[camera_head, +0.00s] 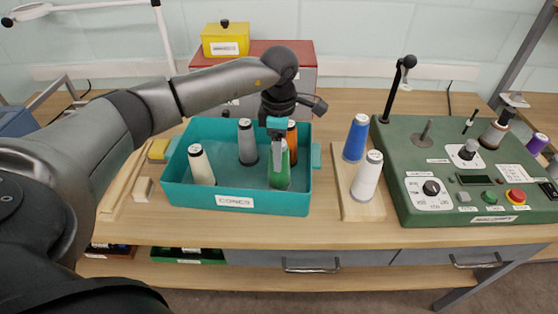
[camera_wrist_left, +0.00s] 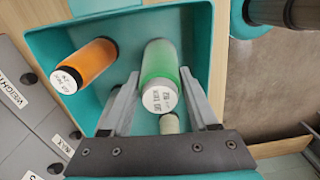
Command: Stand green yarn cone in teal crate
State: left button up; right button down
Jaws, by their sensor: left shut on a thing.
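The teal crate (camera_head: 265,199), labelled CONES, stands on the bench; its wall also shows in the left wrist view (camera_wrist_left: 202,40). The green yarn cone (camera_head: 280,176) is upright inside the crate, toward its right side. My left gripper (camera_head: 278,146) reaches down from above and is shut on the cone's upper part. In the left wrist view the green cone (camera_wrist_left: 160,72) sits between the two fingers (camera_wrist_left: 160,105), with its labelled top facing the camera. I cannot tell whether its base touches the crate floor. My right gripper is not in view.
In the crate also stand a cream cone (camera_head: 201,165), a grey cone (camera_head: 247,143) and an orange cone (camera_head: 292,135), close behind the green one. Right of the crate, blue (camera_head: 356,138) and white (camera_head: 367,176) cones stand on a wooden board, beside a green control panel (camera_head: 415,212).

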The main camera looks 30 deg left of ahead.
pick_arm(q)
jog(key=shift+f, duration=1.5)
jog(key=shift+f, duration=0.1)
jog(key=o, duration=1.1)
notch_tip(320, 180, up, 12)
jog(key=shift+r, duration=0.15)
